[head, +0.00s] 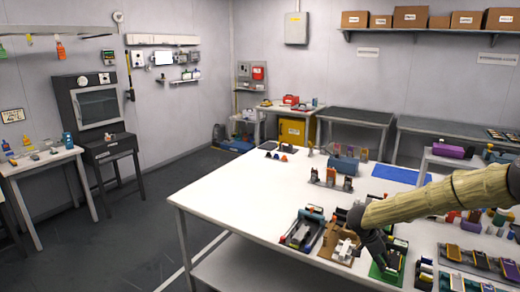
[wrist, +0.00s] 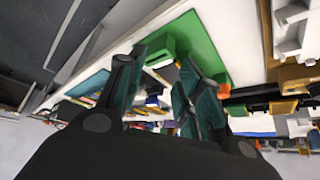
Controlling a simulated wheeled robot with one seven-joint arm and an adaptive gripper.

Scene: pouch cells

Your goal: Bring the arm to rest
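My arm comes in from the right in the head view, its beige sleeve (head: 440,198) stretching over the white table (head: 235,196). My dark gripper (head: 378,250) points down at the table's front part, close to a green fixture (head: 392,274). In the wrist view my gripper (wrist: 163,60) has its two fingers spread apart, with nothing visibly held between them. The green plate (wrist: 192,40) shows just beyond the fingertips. I cannot tell whether the fingers touch the fixture.
A brown fixture with white parts (head: 340,246) and a blue-and-black fixture (head: 303,229) stand left of my gripper. Several more fixtures crowd the table to the right. A blue mat (head: 396,175) lies behind. The table's left part is clear.

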